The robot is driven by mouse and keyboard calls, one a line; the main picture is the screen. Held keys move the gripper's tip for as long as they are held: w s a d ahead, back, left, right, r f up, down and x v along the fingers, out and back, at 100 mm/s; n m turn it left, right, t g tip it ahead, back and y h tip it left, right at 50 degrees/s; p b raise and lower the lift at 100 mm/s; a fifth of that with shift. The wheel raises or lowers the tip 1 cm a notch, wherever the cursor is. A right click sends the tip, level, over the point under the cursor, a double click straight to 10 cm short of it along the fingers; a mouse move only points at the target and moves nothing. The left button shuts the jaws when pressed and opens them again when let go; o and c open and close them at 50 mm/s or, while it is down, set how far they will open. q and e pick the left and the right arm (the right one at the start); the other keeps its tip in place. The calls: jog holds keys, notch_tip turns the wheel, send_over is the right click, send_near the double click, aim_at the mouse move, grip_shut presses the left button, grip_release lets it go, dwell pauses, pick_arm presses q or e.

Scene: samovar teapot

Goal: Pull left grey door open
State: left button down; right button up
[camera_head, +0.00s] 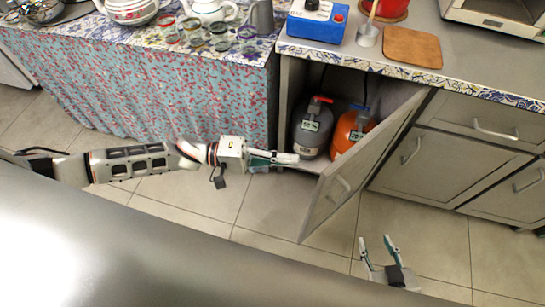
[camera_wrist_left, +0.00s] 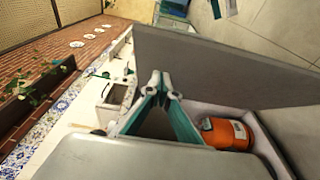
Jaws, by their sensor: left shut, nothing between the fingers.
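The left grey door (camera_head: 362,165) stands swung open from the cabinet, angled out over the floor, with its handle (camera_head: 341,188) on it. My left gripper (camera_head: 296,158) is shut and empty at the cabinet opening, left of the door and in front of the grey cylinder. In the left wrist view its fingertips (camera_wrist_left: 166,86) meet in front of the grey door panel (camera_wrist_left: 215,65); I cannot tell whether they touch it. My right gripper (camera_head: 376,240) is open and empty over the floor, right of the door's free edge.
Inside the cabinet stand a grey cylinder (camera_head: 311,130) and an orange cylinder (camera_head: 350,129). Closed grey doors and drawers (camera_head: 443,160) lie to the right. A cloth-covered table (camera_head: 150,85) stands at left. The tiled floor (camera_head: 270,215) left of the door is clear.

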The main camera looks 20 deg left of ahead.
pick_arm(q)
jog(key=s+d, duration=0.1)
jog(key=d, duration=0.5)
jog(key=shift+s+d, duration=0.15)
jog(key=shift+s, duration=0.2)
pick_arm(e)
jog(key=shift+f, duration=0.1)
jog(key=shift+d, duration=0.1)
